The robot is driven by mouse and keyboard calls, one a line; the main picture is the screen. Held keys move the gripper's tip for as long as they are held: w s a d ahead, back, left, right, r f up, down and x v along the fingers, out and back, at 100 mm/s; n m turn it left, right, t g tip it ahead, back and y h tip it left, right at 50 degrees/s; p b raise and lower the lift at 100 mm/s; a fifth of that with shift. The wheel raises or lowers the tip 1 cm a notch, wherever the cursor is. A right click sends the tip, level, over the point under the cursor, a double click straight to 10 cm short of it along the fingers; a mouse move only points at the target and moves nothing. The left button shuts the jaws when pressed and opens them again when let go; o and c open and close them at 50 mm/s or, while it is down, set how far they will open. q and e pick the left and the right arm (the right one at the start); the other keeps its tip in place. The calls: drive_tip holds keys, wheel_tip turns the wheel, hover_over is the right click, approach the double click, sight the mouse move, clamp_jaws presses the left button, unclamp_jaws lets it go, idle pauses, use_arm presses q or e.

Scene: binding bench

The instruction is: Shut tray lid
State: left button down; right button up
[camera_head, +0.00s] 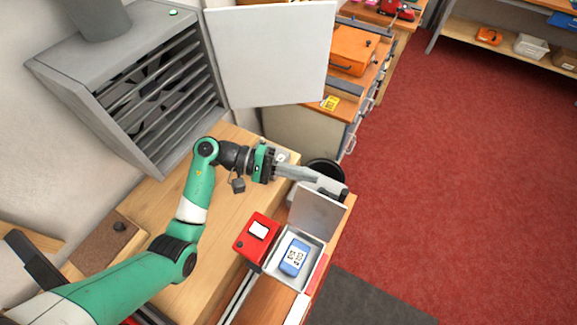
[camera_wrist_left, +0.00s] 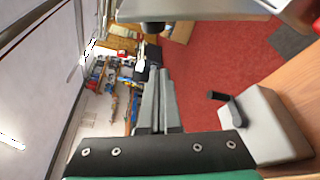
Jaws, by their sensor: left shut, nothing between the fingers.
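The tray (camera_head: 274,270) is a pale open box near the front edge of the wooden bench. Its pale grey lid (camera_head: 318,213) stands raised at the tray's far side. A blue item with a white printed label (camera_head: 295,257) lies in the tray. My left gripper (camera_head: 315,177) is shut and empty, just beyond and above the raised lid, apart from it as far as I can tell. In the left wrist view its shut fingers (camera_wrist_left: 157,102) point away from the camera. My right gripper is not in view.
A red box with a white label (camera_head: 257,238) sits left of the tray. A grey block with a black handle (camera_wrist_left: 265,125) stands close to the left gripper. A dark round bin (camera_head: 325,168) is behind. A grey slatted fan unit (camera_head: 150,95) stands at the back left.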

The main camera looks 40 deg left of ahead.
sight(317, 210)
use_arm(q)
drive_tip(key=d+p, duration=0.1)
drive_tip(key=s+d+p, duration=0.1)
drive_tip(key=d+r+p, duration=0.1)
drive_tip(key=shift+s+d+r, duration=0.1)
drive_tip(key=shift+s+d, duration=0.2)
drive_tip(key=shift+d, duration=0.1)
